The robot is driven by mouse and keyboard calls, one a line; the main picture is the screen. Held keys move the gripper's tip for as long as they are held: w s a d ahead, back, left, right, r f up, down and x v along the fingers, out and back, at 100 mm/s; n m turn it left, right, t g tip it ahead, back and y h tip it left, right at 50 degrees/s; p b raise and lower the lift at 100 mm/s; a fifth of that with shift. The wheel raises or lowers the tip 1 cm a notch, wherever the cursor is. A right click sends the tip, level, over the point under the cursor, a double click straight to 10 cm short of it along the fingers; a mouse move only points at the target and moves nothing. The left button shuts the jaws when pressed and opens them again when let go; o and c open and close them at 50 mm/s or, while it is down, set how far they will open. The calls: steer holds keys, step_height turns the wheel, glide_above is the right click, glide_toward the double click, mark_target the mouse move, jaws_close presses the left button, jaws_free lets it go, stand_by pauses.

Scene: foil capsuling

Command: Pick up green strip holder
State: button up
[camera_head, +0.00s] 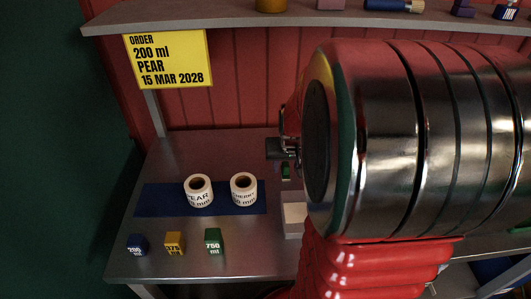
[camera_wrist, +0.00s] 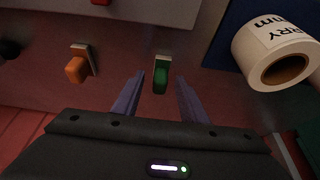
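The green strip holder (camera_wrist: 160,75) is a small green handle on a pale base. It shows in the wrist view in line with the gap between my fingertips, with space on both sides. My gripper (camera_wrist: 161,82) is open, its two fingers spread and empty. I cannot tell how far the holder lies beyond or below the tips. In the head view, a small part of the green holder (camera_head: 286,171) shows just below my gripper (camera_head: 281,148); my arm hides the area to its right.
An orange holder (camera_wrist: 78,66) lies left in the wrist view; the CHERRY roll (camera_wrist: 275,55) stands right. The PEAR roll (camera_head: 198,191) shares the blue mat (camera_head: 160,199). Blocks marked 200 (camera_head: 137,245), 375 (camera_head: 174,243) and 750 ml (camera_head: 214,241) stand in front. A shelf (camera_head: 200,16) hangs above.

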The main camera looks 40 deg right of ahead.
steer(key=shift+w+f, duration=0.1)
steer(key=shift+f, duration=0.3)
jaws_close()
stand_by(0.5)
